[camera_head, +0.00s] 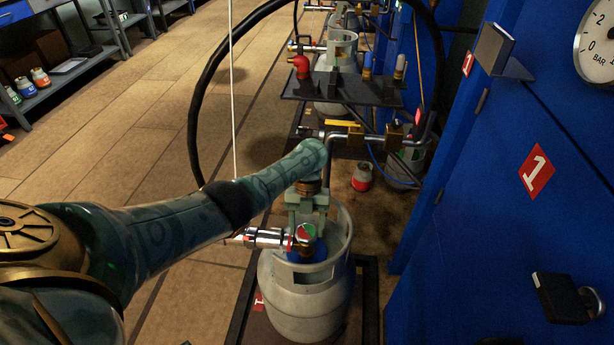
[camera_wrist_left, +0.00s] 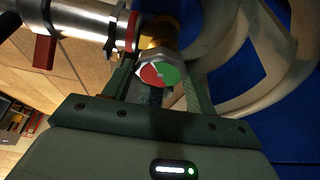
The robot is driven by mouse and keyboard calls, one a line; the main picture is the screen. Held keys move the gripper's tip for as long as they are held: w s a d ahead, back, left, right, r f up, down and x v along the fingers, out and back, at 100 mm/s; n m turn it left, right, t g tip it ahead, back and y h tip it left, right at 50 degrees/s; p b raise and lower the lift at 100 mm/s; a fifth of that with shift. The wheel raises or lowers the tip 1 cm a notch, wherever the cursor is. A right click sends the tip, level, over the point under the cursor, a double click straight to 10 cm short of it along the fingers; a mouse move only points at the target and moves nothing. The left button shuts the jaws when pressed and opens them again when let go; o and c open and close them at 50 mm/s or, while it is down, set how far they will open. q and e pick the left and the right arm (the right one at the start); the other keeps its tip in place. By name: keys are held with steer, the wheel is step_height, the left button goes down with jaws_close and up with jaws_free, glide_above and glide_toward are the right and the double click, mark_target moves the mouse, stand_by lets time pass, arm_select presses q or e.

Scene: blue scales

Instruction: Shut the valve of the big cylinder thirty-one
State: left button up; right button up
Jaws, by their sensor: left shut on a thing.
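A big pale grey cylinder (camera_head: 303,303) stands upright in the lower middle of the head view, with an open collar around its top. Its brass valve (camera_head: 304,247) has a round red-and-green cap, which shows large in the left wrist view (camera_wrist_left: 160,75). A chrome fitting (camera_head: 264,237) joins the valve from the left. My left gripper (camera_head: 306,212) points down at the valve and is shut on it, with the fingers either side just behind the cap. The exact grip is partly hidden. No number thirty-one is readable. My right gripper is not in view.
A black hose (camera_head: 196,125) loops close behind my left arm. A dark shelf (camera_head: 345,93) with fittings and pipes stands behind the cylinder. A blue cabinet (camera_head: 480,225) with a padlock (camera_head: 565,297) blocks the right. A small red-topped canister (camera_head: 362,178) is behind. The floor at left is open.

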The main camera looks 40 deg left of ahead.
arm_select(q)
steer(key=m, duration=0.1)
steer(key=m+y, duration=0.1)
steer(key=m, duration=0.1)
steer(key=shift+w+d+m+g, duration=0.1)
steer(key=shift+d+m+g, duration=0.05)
steer(key=shift+m+g, duration=0.15)
steer(key=shift+m+y, duration=0.6)
steer(key=shift+m, duration=1.1)
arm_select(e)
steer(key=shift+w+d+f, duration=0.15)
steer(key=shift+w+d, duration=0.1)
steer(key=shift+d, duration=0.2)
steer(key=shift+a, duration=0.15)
arm_select(q)
steer(key=shift+y, duration=0.3)
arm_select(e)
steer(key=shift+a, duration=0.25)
arm_select(q)
steer(key=o, duration=0.9)
steer(key=shift+o, duration=0.5)
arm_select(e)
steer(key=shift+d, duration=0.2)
arm_select(q)
steer(key=shift+d+r, duration=0.1)
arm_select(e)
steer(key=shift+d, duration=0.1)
